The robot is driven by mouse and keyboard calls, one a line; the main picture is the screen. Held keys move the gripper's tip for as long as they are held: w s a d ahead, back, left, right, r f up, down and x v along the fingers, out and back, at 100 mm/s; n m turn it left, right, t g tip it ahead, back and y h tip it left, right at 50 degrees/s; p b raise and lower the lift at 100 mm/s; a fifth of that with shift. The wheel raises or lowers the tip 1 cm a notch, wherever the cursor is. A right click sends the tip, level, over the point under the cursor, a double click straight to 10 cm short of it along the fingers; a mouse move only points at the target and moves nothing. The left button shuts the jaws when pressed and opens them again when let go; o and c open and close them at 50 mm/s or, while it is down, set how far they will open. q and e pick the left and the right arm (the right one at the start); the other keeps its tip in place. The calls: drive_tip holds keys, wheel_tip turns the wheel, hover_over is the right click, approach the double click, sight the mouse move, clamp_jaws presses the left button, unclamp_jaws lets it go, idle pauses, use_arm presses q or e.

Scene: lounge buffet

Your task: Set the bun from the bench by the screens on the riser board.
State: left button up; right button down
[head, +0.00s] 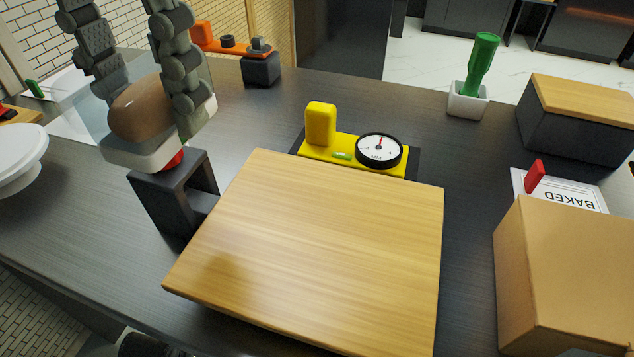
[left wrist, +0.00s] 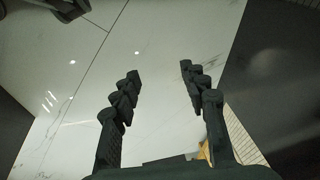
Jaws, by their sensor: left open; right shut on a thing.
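The brown bun (head: 138,108) is at the upper left of the head view, between the fingers of my right gripper (head: 150,110), which is shut on it. A clear-sided piece with a pale lower edge shows around the bun; I cannot tell how they touch. The large wooden board (head: 330,265), which looks like the riser board, lies bare in the middle front, to the right of and below the bun. In the left wrist view my left gripper (left wrist: 160,72) is open and empty, with pale glossy floor beyond it.
A dark block (head: 172,195) stands below the bun, beside the board. A yellow device with a dial (head: 379,150) sits behind the board. A cardboard-coloured box (head: 565,275) and a wood-topped dark box (head: 580,118) stand at right. A white dish (head: 18,160) is at left.

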drive_tip(key=shift+w+d+f, duration=0.1)
drive_tip(key=shift+d+f, duration=0.1)
drive_tip(key=shift+d, duration=0.15)
drive_tip(key=d+f, duration=0.2)
drive_tip(key=d, duration=0.1)
drive_tip(key=d+f, duration=0.2)
drive_tip(key=d, duration=0.2)
drive_tip(key=s+d+f+p, duration=0.1)
drive_tip(key=d+f, duration=0.1)
drive_tip(key=d, duration=0.1)
drive_tip(key=shift+s+d+f, duration=0.1)
drive_tip(key=shift+d, duration=0.25)
drive_tip(key=shift+d+f, duration=0.15)
drive_tip(key=shift+f, duration=0.1)
wheel_tip(320, 180, down, 3)
drive_tip(key=shift+f, duration=0.4)
use_arm(q)
drive_tip(key=f, duration=0.3)
drive_tip(key=shift+s+f, duration=0.15)
drive_tip(key=shift+s, duration=0.05)
drive_tip(key=shift+w, duration=0.15)
